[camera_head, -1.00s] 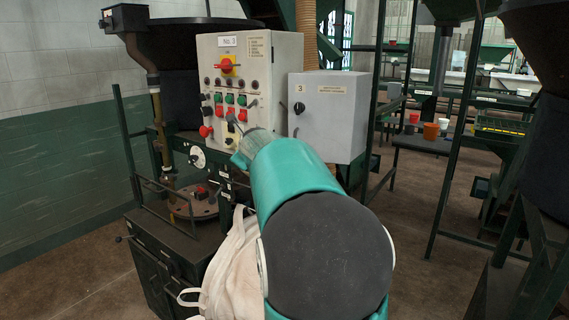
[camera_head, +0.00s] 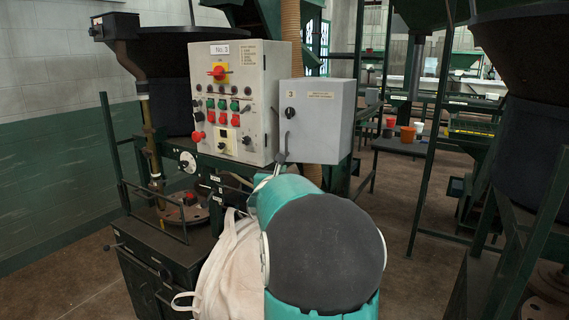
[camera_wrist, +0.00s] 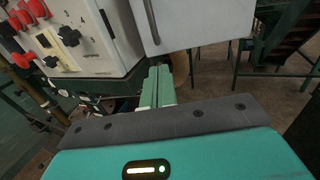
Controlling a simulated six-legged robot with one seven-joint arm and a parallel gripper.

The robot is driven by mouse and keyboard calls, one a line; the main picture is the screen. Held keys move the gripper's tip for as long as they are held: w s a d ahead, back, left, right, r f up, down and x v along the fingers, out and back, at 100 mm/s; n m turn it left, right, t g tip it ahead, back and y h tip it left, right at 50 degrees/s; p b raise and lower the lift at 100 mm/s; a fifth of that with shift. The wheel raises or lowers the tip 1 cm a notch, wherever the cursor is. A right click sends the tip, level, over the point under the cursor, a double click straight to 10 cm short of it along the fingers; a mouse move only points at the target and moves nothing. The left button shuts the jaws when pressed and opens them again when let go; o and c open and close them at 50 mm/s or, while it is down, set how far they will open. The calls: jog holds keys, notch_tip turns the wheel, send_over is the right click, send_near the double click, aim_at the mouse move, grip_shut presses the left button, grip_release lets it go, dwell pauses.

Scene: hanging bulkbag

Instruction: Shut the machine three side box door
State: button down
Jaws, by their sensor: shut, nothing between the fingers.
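The machine three side box (camera_head: 318,125) is a grey box marked 3, just right of the control panel. The door looks nearly flush, but I cannot tell whether a gap remains. In the wrist view the door's lower part (camera_wrist: 205,18) and the handle (camera_wrist: 152,22) show above the fingers. My gripper (camera_wrist: 158,86) is shut and empty, its fingers together just below the door's lower left corner. In the head view my arm mostly hides it.
The control panel (camera_head: 232,100), with red and green buttons and a yellow-backed red switch, stands directly left of the box. A pale bulk bag (camera_head: 228,270) hangs below, left of my arm. Green frame posts (camera_head: 432,130) stand to the right, with open floor between.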

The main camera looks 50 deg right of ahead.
aim_at(289, 155)
jog(key=x, duration=0.8)
jog(key=shift+d, duration=0.1)
jog(key=w+d, duration=0.1)
jog(key=w+d+m+g, duration=0.1)
jog(key=d, duration=0.1)
jog(key=w+d+g+h, duration=0.1)
jog(key=d, duration=0.1)
jog(key=shift+d+m, duration=0.2)
jog(key=shift+m, duration=0.1)
jog(key=shift+r, duration=0.15)
jog(key=shift+d, duration=0.1)
